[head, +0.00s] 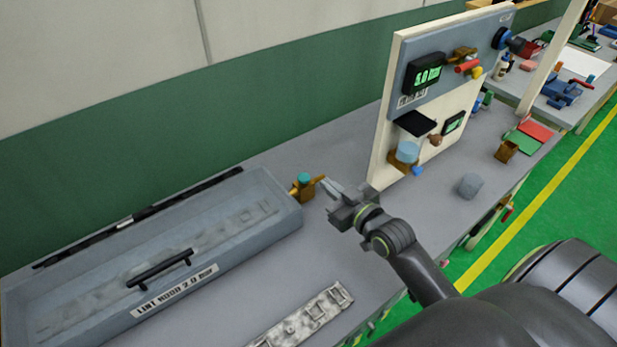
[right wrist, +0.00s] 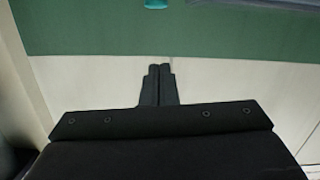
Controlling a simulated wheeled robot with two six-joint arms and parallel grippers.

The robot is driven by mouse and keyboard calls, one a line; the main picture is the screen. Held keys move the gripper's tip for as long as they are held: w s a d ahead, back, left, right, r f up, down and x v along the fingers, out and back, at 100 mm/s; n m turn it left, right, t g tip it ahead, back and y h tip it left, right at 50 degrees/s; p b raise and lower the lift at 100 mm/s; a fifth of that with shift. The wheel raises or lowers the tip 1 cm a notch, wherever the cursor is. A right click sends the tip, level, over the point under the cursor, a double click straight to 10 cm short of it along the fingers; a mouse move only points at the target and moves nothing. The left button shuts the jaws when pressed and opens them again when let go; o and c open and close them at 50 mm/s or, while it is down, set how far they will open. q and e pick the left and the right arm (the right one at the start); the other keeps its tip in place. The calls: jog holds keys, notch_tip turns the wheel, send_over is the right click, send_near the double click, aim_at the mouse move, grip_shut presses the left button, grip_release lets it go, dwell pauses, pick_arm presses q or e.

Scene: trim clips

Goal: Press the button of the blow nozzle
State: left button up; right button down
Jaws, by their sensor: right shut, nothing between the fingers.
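The blow nozzle (head: 301,189) stands on the bench just right of the lint hood. It has a brass-coloured body and a teal button (head: 304,178) on top. The button also shows at the top edge of the right wrist view (right wrist: 156,3). My right gripper (head: 326,184) is shut and empty, close to the right of the nozzle. In the right wrist view its fingertips (right wrist: 160,68) are together, with the teal button beyond them. Whether the gripper touches the nozzle cannot be told. My left gripper is not in view.
A metal strip (head: 308,318) lies in front. An upright panel (head: 384,150) with displays stands to the right. A grey cylinder (head: 470,186) stands right of the panel.

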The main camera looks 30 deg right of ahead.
jog(key=p, duration=0.2)
send_over(304, 179)
jog(key=s, duration=0.2)
pick_arm(q)
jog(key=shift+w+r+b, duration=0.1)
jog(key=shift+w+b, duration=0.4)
jog(key=shift+b, duration=0.55)
pick_arm(e)
jog(key=shift+d+f, duration=0.2)
jog(key=shift+f, duration=2.35)
